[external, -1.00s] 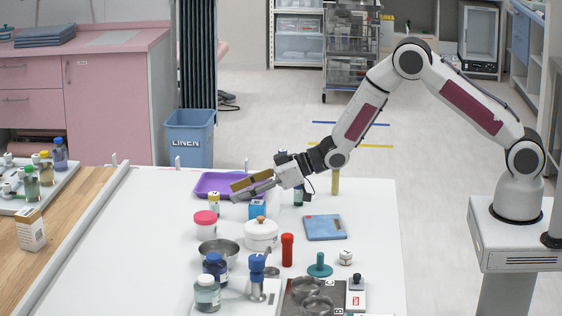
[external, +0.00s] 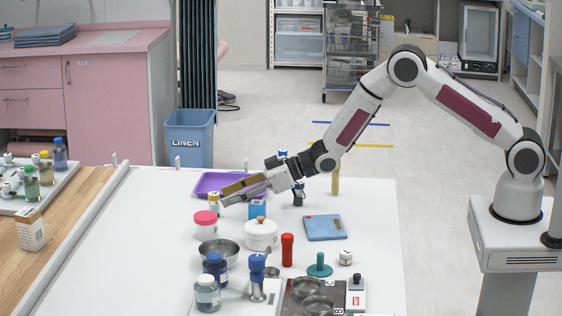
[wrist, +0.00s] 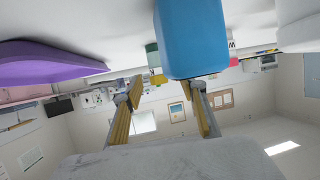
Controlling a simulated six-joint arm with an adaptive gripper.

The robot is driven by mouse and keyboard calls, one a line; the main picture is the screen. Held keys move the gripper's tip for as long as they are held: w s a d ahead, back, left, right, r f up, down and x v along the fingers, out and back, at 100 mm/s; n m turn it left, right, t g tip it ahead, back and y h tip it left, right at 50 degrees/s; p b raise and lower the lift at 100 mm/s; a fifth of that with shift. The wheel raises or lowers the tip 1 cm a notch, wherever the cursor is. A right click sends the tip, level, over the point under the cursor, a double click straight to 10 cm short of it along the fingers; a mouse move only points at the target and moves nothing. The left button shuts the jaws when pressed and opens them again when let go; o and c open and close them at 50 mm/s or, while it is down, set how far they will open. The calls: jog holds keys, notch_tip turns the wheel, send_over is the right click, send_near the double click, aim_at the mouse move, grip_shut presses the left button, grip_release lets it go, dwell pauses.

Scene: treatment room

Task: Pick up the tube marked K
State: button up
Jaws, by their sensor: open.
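I cannot read a K on any tube in these views. A small tube with a yellow cap (external: 213,202) and a pale label stands upright on the white table, just left of my gripper's tips; its letter is too small to read. In the wrist view, which looks upside down, a yellow-and-green tube (wrist: 154,62) shows beyond the fingers, partly behind a blue block. My gripper (external: 226,195) is open, tilted nearly flat, low over the table. Its two yellowish fingers (wrist: 163,95) are apart with nothing held between them.
The purple tray (external: 208,185) lies behind my gripper. A blue box (external: 257,210) stands close in front, large in the wrist view (wrist: 190,35). A red-lidded jar (external: 205,225), white pot (external: 260,236) and steel bowl (external: 218,252) crowd the front. The table's left side is clear.

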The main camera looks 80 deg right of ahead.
aim_at(214, 200)
jog(key=shift+w, duration=0.15)
jog(key=shift+x, duration=2.45)
jog(key=shift+d, duration=0.2)
jog(key=c, duration=1.2)
